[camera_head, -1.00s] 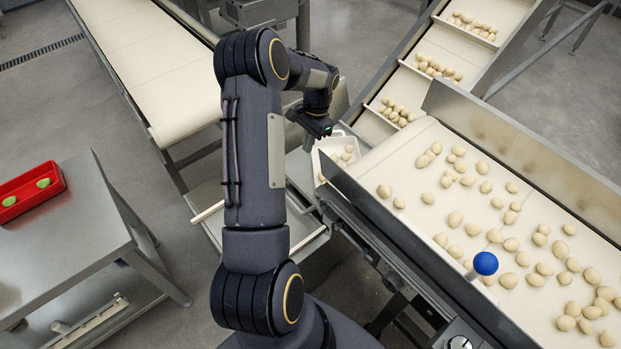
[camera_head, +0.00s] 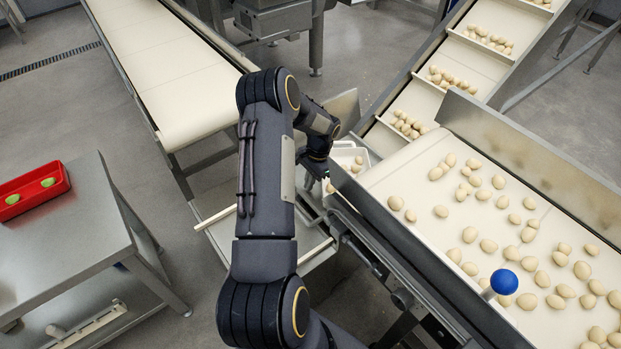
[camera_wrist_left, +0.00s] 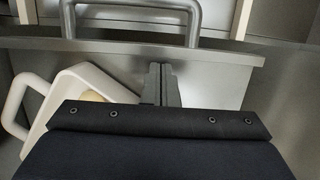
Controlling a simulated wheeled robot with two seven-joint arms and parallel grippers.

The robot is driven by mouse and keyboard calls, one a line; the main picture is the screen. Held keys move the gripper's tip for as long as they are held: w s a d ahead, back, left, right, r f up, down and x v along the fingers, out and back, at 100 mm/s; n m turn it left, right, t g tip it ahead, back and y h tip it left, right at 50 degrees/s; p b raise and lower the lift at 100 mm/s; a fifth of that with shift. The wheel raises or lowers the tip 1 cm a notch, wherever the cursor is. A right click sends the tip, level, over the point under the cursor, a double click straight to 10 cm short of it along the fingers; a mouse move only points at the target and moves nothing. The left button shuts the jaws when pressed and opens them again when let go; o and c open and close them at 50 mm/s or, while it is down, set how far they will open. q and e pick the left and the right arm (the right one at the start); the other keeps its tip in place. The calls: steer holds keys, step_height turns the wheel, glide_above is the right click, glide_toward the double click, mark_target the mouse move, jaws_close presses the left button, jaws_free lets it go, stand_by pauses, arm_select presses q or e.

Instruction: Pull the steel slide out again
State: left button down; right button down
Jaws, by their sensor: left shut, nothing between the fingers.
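A steel plate with a grey bar handle (camera_wrist_left: 130,38) spans the top of the left wrist view; it looks like the steel slide (camera_wrist_left: 215,62). My left gripper (camera_wrist_left: 161,72) is shut and empty, its fingertips just short of the plate's edge and below the handle; I cannot tell whether they touch the plate. The slide's handle is not clear there, partly behind my arm. My right gripper is not in view.
The white container (camera_wrist_left: 77,92) with its loop handle lies close left of my fingers. An empty belt (camera_head: 165,65) is upper left. A red tray (camera_head: 60,182) sits on a steel table (camera_head: 70,235).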

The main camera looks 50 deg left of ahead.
arm_select(q)
steer(key=shift+s, duration=0.15)
